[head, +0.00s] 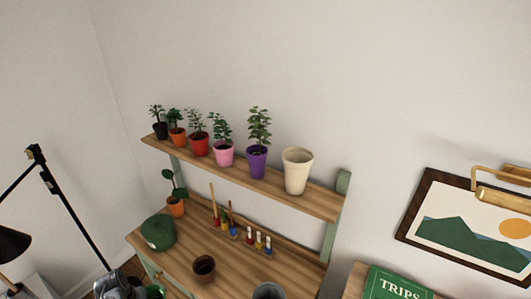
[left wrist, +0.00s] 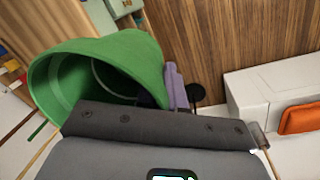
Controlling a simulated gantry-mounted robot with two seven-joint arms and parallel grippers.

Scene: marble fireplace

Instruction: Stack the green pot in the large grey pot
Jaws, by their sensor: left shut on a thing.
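The green pot (left wrist: 130,52) lies tilted in the left wrist view, its open mouth facing left. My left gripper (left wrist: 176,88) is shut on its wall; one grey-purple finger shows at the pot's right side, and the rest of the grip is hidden. In the head view, my left gripper (head: 138,292) is at the bottom left edge, with a bit of the green pot (head: 155,291) beside it, low in front of the bench. The large grey pot (head: 269,291) stands on the bench, cut off by the bottom edge. My right gripper is not in view.
The wooden bench (head: 180,265) also holds a small dark brown pot (head: 204,267), a round dark green object (head: 158,233), an orange potted plant (head: 176,207) and tools. The shelf above bears several potted plants and a cream pot (head: 297,171). A black lamp (head: 62,200) stands left.

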